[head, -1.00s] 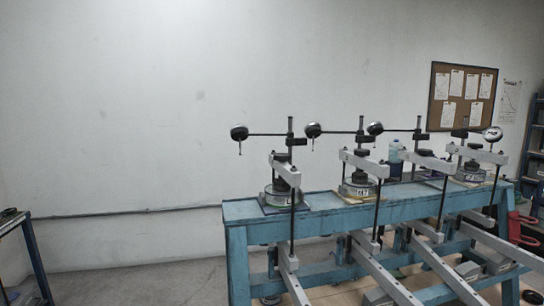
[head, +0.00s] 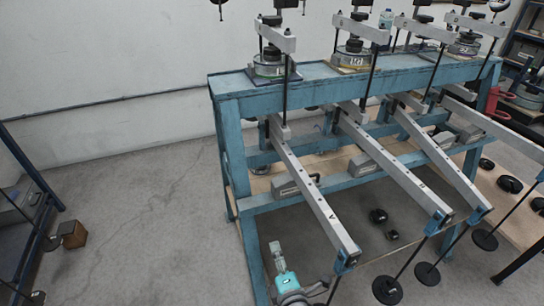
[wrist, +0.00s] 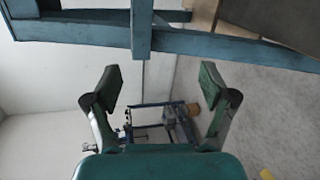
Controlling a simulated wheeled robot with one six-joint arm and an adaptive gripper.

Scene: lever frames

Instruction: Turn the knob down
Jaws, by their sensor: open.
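I cannot pick out the task's knob for certain. A blue lever frame (head: 232,125) carries several long grey lever arms (head: 312,195) that slope toward me. Dial and cell assemblies (head: 268,65) stand on its top beam, with black parts on their posts. My gripper (head: 276,247) is low in the head view, by the frame's near left leg. In the wrist view my gripper (wrist: 160,85) has its two green fingers wide apart with nothing between them. A blue beam (wrist: 80,32) of the frame crosses the top of that view.
Weight hangers with black discs (head: 387,290) hang at the lever ends on the right. Loose black weights (head: 378,216) lie on the floor under the frame. A dark blue shelf (head: 35,180) stands at far left.

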